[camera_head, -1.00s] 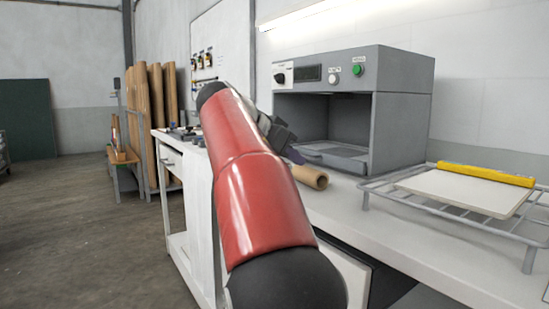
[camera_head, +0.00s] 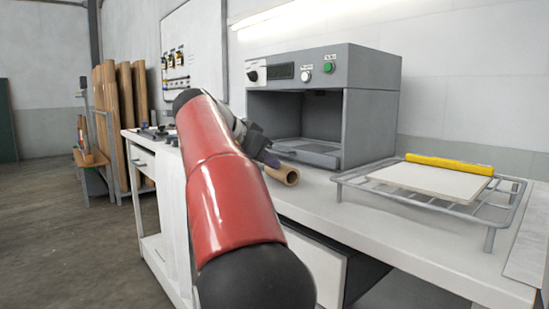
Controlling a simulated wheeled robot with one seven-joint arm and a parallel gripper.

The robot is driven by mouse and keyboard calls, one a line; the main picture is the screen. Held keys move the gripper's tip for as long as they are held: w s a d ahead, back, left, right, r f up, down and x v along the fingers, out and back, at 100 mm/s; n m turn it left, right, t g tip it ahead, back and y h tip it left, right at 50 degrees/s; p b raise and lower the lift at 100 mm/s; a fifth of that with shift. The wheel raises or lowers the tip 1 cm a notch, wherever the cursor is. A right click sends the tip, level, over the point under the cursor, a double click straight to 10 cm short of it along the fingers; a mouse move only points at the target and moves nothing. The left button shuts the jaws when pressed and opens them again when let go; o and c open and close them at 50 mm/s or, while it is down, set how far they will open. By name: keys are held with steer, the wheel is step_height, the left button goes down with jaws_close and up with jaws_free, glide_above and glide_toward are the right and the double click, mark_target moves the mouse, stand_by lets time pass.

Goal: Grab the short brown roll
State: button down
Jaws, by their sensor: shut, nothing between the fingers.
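The short brown roll (camera_head: 288,175) lies on the white workbench (camera_head: 350,226), in front of the grey press. Its hollow right end faces me, and its left part is hidden behind my red arm. My gripper (camera_head: 269,159) shows only in part beyond the arm, just above and left of the roll's visible end in the picture. It is shut and holds nothing. I cannot tell whether its fingers touch the roll.
The grey press (camera_head: 373,120) with an open front stands behind the roll. A wire rack (camera_head: 495,216) with a white board (camera_head: 430,181) and a yellow roll (camera_head: 449,164) is to the right. Tall brown rolls (camera_head: 125,95) stand at the far left. Bench space between roll and rack is clear.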

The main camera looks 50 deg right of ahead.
steer(key=shift+w+a+f, duration=0.1)
steer(key=shift+w+a, duration=0.05)
steer(key=shift+a, duration=0.5)
steer(key=shift+w+a, duration=0.1)
steer(key=shift+a, duration=0.5)
steer(key=shift+s+d, duration=0.15)
steer(key=shift+d, duration=0.25)
steer(key=shift+r, duration=0.25)
